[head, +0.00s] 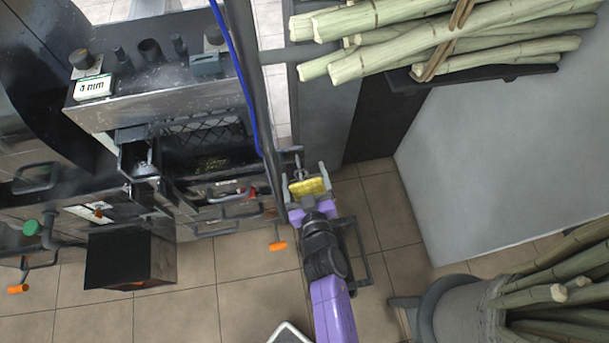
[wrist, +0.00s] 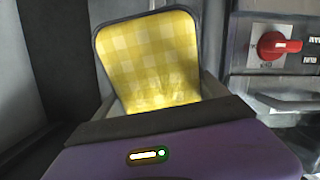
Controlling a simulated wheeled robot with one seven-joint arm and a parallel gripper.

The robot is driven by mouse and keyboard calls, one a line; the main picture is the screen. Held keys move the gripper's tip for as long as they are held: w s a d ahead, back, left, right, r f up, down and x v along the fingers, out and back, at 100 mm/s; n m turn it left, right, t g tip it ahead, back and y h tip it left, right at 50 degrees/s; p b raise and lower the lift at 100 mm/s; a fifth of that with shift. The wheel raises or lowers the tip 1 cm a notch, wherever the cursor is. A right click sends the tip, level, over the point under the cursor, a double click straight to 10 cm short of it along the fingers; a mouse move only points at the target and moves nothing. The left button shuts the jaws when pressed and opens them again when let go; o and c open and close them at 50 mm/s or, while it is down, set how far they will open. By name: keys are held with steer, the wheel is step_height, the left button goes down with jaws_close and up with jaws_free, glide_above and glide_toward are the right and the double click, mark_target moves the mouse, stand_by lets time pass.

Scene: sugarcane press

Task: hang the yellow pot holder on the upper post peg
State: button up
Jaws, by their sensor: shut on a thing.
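The yellow checked pot holder (head: 308,187) is in my gripper (head: 309,178), beside the lower part of the dark post (head: 262,110). In the wrist view the pot holder (wrist: 150,60) stands up from between my fingers, its dark-edged face toward the camera. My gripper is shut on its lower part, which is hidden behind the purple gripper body. A short dark peg (head: 291,150) juts right from the post, just beyond the pot holder in the head view. I cannot tell whether it is the upper peg or whether the pot holder touches it.
The press machine (head: 150,110) with a red knob (wrist: 272,45) stands left of the post. An orange-tipped handle (head: 278,246) hangs near my gripper's left. Cane stalks (head: 420,40) lie upper right, and a barrel of cane (head: 460,310) stands lower right.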

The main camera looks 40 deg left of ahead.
mark_target(307, 187)
steer(key=o, duration=1.2)
steer(key=shift+c, duration=0.2)
steer(key=p+v, duration=0.4)
steer(key=v, duration=0.3)
steer(key=shift+w, duration=0.1)
steer(key=shift+s+d+r, duration=0.1)
steer(key=shift+s+d, duration=0.2)
steer(key=shift+d, duration=0.05)
steer(key=shift+d, duration=0.1)
